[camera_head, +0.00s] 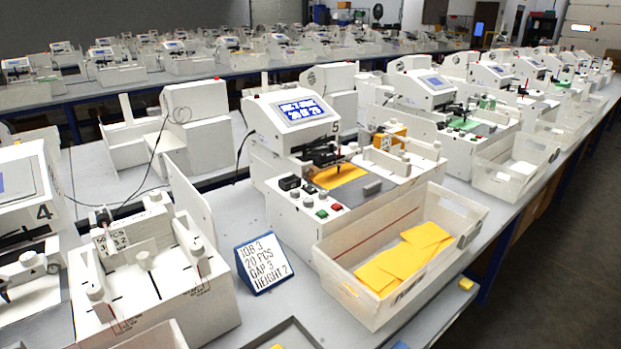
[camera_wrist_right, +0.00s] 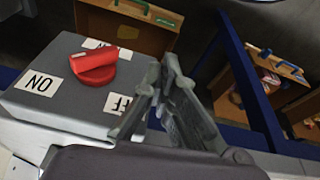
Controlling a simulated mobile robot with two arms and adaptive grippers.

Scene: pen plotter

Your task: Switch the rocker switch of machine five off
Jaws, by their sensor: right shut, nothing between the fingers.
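Machine five (camera_head: 300,130), a white plotter marked 5 with a lit blue screen, stands mid-table in the head view. Its front panel has small black parts (camera_head: 290,183), grey knobs and red and green buttons (camera_head: 328,210). I cannot tell which part is the rocker switch or how it is set. In the right wrist view my right gripper (camera_wrist_right: 160,70) is shut and empty. It shows beside a grey box (camera_wrist_right: 60,75) with a red turning handle (camera_wrist_right: 95,68), an ON label (camera_wrist_right: 38,83) and a partly hidden label reading FF. Neither gripper shows in the head view.
A clear bin (camera_head: 345,240) with yellow envelopes (camera_head: 405,258) stands before machine five. A job card (camera_head: 263,262) stands left of it. Machine four (camera_head: 25,200) is at the left. Wooden boxes (camera_wrist_right: 130,22) and blue rails (camera_wrist_right: 258,90) lie around the grey box.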

